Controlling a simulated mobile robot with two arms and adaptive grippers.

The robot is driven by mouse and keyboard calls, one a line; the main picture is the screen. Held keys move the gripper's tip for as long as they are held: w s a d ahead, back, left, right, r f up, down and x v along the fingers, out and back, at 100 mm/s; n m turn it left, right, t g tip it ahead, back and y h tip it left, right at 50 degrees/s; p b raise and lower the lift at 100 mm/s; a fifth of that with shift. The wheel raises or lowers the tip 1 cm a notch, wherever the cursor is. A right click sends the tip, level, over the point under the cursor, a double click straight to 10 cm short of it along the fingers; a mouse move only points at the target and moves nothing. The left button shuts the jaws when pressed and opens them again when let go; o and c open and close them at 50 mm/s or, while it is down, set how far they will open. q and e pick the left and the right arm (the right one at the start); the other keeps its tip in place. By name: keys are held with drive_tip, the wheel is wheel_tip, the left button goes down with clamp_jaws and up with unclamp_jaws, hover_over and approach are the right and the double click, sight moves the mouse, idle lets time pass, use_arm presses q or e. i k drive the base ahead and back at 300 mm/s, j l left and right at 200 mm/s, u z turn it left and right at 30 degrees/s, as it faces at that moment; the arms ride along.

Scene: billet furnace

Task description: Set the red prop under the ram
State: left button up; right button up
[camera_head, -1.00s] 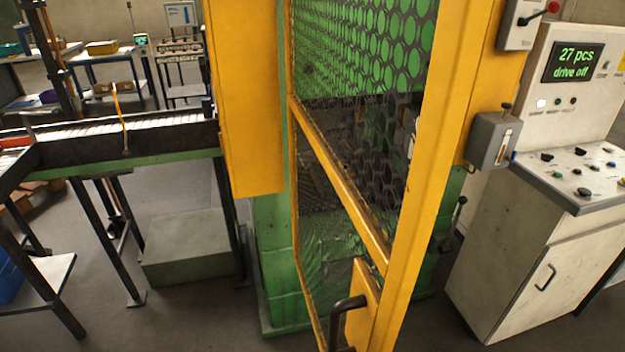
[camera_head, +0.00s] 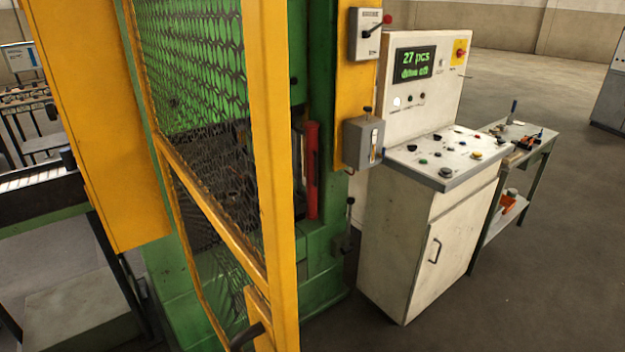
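The red prop (camera_head: 311,170) stands upright on the right side of the green press (camera_head: 298,268), just right of the yellow guard frame. The yellow mesh guard door (camera_head: 268,150) stands in front of the press opening. Through its mesh I see the dark inside of the press only partly. The ram cannot be made out clearly. Neither of my grippers shows in the head view.
A white control cabinet (camera_head: 415,220) stands right of the press, its display (camera_head: 415,63) reading "27 pcs". A small side table (camera_head: 520,140) with tools is farther right. A roller conveyor (camera_head: 35,180) is at left. The floor at front right (camera_head: 500,310) is clear.

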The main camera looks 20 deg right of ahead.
sight(311, 132)
drive_tip(key=i+l+u, duration=0.1)
drive_tip(key=l, duration=0.2)
drive_tip(key=l+u, duration=0.1)
drive_tip(key=l, duration=0.15)
drive_tip(key=i+l+u, duration=0.15)
drive_tip(key=l, duration=0.25)
drive_tip(key=i+l+u, duration=0.15)
drive_tip(key=l, duration=0.2)
drive_tip(key=i+l+u, duration=0.15)
drive_tip(key=l, duration=0.3)
drive_tip(key=i+l+u, duration=0.15)
drive_tip(key=l, duration=0.3)
drive_tip(key=i+l+u, duration=0.15)
drive_tip(key=l, duration=0.25)
